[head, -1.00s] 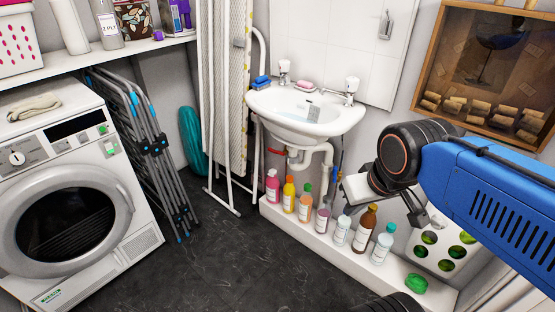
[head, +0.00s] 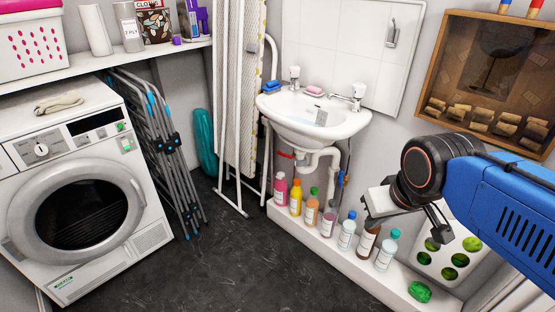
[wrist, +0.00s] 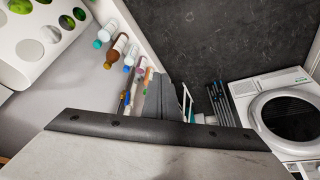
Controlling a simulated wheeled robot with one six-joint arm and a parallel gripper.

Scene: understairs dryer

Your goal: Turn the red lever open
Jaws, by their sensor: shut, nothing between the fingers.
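The red lever (head: 286,155) is a small red bar under the white sink (head: 315,126) in the head view, to the left of the white drain pipe. It is small in the picture, and its exact turn is hard to tell. My gripper (head: 442,225) is at the right of the head view, above the ledge with bottles and well apart from the lever. Its fingers are shut and empty. In the wrist view, a pale plate with a dark edge fills the bottom, and I cannot make out the red lever there.
Several bottles (head: 328,218) stand along the white ledge (head: 403,281) below the sink, between my gripper and the lever. A white dryer (head: 146,240) stands left, beside a folded rack (head: 160,150). The dark floor (head: 240,270) is clear.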

